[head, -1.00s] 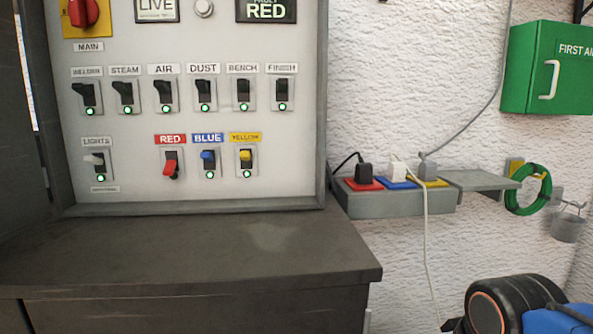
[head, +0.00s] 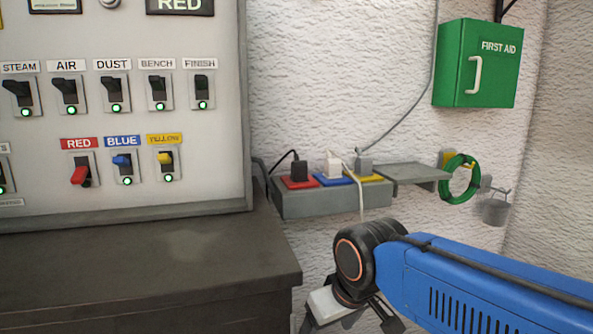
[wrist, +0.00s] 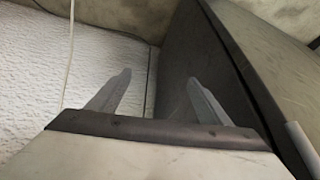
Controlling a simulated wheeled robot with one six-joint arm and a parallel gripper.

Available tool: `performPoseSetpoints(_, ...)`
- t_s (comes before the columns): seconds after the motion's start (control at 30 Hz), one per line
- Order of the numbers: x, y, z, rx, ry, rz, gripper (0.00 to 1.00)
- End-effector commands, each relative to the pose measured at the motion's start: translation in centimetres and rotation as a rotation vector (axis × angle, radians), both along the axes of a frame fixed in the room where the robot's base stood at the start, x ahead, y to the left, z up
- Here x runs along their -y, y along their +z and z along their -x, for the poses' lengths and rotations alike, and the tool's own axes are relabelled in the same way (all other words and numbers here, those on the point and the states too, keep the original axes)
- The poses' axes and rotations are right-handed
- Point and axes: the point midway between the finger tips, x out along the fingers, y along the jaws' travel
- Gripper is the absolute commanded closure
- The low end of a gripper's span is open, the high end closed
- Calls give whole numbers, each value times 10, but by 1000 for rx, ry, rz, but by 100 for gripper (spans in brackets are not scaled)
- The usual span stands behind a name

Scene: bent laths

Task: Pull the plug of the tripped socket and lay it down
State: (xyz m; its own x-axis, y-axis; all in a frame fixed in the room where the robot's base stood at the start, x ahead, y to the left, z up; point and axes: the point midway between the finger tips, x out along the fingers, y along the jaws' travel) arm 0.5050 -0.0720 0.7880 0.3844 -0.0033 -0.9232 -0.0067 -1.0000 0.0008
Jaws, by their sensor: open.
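A black plug (head: 299,171) stands upright in the red socket (head: 289,183) on the grey wall box. A white plug (head: 333,167) is in the blue socket (head: 331,180), and a grey plug (head: 364,165) is in the yellow socket (head: 377,177). The panel's RED switch (head: 79,175) is tipped down and shows no green light; the BLUE and YELLOW switches are lit green. The display shows RED. In the wrist view my gripper (wrist: 158,85) is open and empty, with its two grey fingers apart. It is below and in front of the sockets, touching no plug.
A bare grey shelf (head: 415,173) adjoins the socket box on its right. A dark bench (head: 150,265) stands below the panel. A green hose coil (head: 459,178), a small bucket (head: 496,211) and a first-aid cabinet (head: 478,65) are at right. A white cable hangs down below the sockets.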

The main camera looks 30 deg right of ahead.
Motion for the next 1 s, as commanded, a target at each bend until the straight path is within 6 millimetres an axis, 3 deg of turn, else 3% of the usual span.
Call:
performPoseSetpoints(0.2,8,79,-53,-62,-32,-3,28)
performPoseSetpoints(0.4,18,145,-101,-120,-61,-6,28)
performPoseSetpoints(0.8,47,257,-200,-246,-121,-19,28)
performPoseSetpoints(1.0,66,300,-249,-311,-153,-29,28)
